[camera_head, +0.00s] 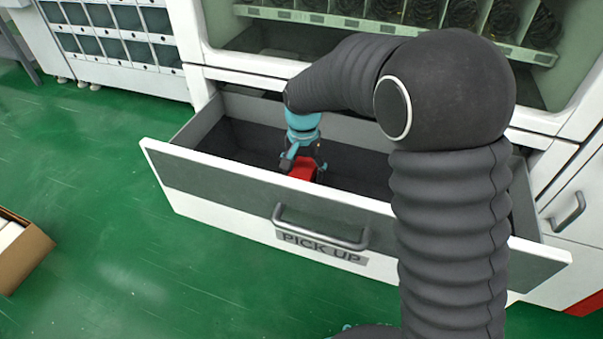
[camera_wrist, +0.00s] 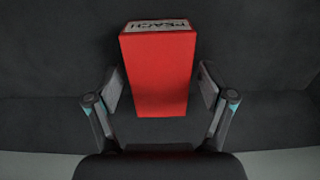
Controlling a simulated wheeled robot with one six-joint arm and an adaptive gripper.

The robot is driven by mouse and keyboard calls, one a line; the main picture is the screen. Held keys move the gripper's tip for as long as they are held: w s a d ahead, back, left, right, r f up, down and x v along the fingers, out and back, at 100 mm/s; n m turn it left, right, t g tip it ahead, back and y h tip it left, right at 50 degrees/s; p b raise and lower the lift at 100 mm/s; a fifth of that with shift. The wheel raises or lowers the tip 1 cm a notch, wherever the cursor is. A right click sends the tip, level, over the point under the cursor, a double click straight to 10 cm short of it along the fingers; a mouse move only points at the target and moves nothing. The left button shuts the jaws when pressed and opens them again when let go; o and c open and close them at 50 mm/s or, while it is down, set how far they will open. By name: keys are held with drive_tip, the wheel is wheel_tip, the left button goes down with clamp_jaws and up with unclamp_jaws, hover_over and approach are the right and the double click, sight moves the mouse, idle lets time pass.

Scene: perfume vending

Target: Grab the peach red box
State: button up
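The red box (camera_wrist: 158,75) lies in the dark drawer, with a white label reading "PEACH" at its far end in the wrist view. In the head view, the red box (camera_head: 302,168) shows only in part, below my gripper (camera_head: 301,158). My gripper (camera_wrist: 160,88) is open, with one finger on each side of the box. A narrow dark gap shows between each finger pad and the box. I cannot tell how far the fingertips reach down its sides.
The open drawer (camera_head: 225,180) has raised walls around my gripper and a front handle (camera_head: 320,232) over a "PICK UP" label. The vending machine (camera_head: 300,50) stands behind it. A cardboard carton (camera_head: 22,262) sits on the green floor at left. The drawer floor around the box looks clear.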

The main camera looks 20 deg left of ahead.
drive_tip(key=c, duration=1)
drive_tip(key=shift+o, duration=0.2)
